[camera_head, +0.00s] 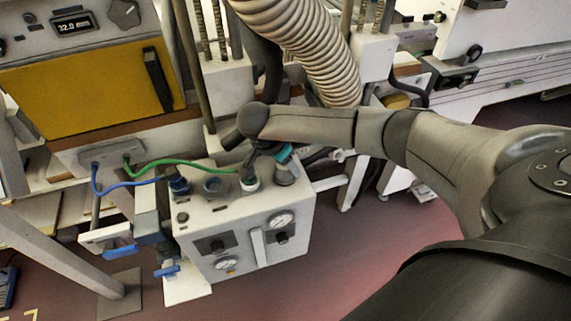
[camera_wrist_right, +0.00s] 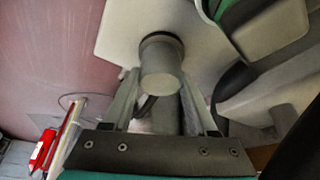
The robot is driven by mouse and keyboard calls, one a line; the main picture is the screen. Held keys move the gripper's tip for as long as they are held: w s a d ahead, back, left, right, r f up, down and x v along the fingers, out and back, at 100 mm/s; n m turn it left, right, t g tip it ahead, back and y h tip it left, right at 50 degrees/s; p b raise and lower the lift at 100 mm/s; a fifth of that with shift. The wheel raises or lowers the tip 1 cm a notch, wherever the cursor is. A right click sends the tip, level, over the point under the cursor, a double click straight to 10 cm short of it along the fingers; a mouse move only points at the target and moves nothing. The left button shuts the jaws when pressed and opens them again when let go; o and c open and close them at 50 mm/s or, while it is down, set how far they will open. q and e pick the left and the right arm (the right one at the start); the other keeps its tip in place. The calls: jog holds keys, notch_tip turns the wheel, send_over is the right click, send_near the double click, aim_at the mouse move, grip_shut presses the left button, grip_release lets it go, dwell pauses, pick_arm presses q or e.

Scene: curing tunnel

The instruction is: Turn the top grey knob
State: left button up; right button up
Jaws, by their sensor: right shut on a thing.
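The top grey knob (camera_head: 286,176) stands at the back right of the top of a white control box (camera_head: 237,208). In the right wrist view the knob (camera_wrist_right: 162,78) is a short grey cylinder on a collar, between the two fingers. My right gripper (camera_head: 284,163) is at the knob from above, its arm coming in from the right. In the right wrist view the right gripper (camera_wrist_right: 160,80) is shut on the knob, one finger on each side. The gripper partly hides the knob in the head view. My left gripper is not in view.
A green cable (camera_head: 180,163) and a blue cable (camera_head: 122,187) run to the box top. A ribbed hose (camera_head: 305,50) hangs behind the arm. Open floor (camera_head: 350,250) lies to the box's right.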

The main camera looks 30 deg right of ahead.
jog(key=m+g, duration=0.1)
jog(key=m, duration=0.3)
jog(key=shift+b, duration=0.4)
jog(key=m+g+b, duration=0.1)
jog(key=m, duration=0.2)
jog(key=shift+m+g, duration=0.3)
jog(key=shift+g, duration=0.1)
jog(key=m+g, duration=0.1)
jog(key=m, duration=0.2)
jog(key=shift+s+y+b, duration=0.15)
jog(key=shift+y+b, duration=0.25)
jog(key=shift+m+g+y+b, duration=0.3)
jog(key=shift+m+g+y, duration=0.15)
jog(key=shift+m, duration=1.25)
jog(key=shift+s, duration=0.1)
jog(key=o, duration=1.4)
jog(key=shift+a, duration=0.1)
jog(key=shift+c, duration=0.2)
